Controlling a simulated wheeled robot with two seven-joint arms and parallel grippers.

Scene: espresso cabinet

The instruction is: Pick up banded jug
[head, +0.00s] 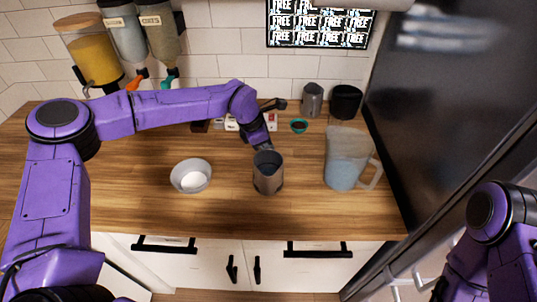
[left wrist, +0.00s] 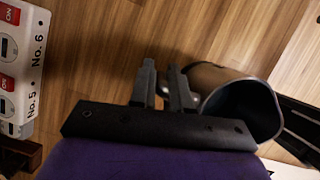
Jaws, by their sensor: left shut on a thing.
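The banded jug (head: 268,174) is a dark grey metal jug with a brownish lower part, at the middle of the wooden counter near its front edge. My left gripper (head: 264,146) reaches it from behind. In the left wrist view the jug (left wrist: 243,103) shows its open dark mouth and brownish side, right of my left gripper's fingers (left wrist: 164,72). The fingers are close together and shut on the jug at its near side; the exact grip spot is mostly hidden. I cannot tell whether the jug is clear of the counter. My right gripper is out of view.
A white bowl (head: 191,176) stands left of the jug, and a clear pitcher (head: 346,160) of bluish liquid to the right. A grey jug (head: 312,99) and black container (head: 345,101) stand at the back. A dark tall panel (head: 440,100) bounds the right.

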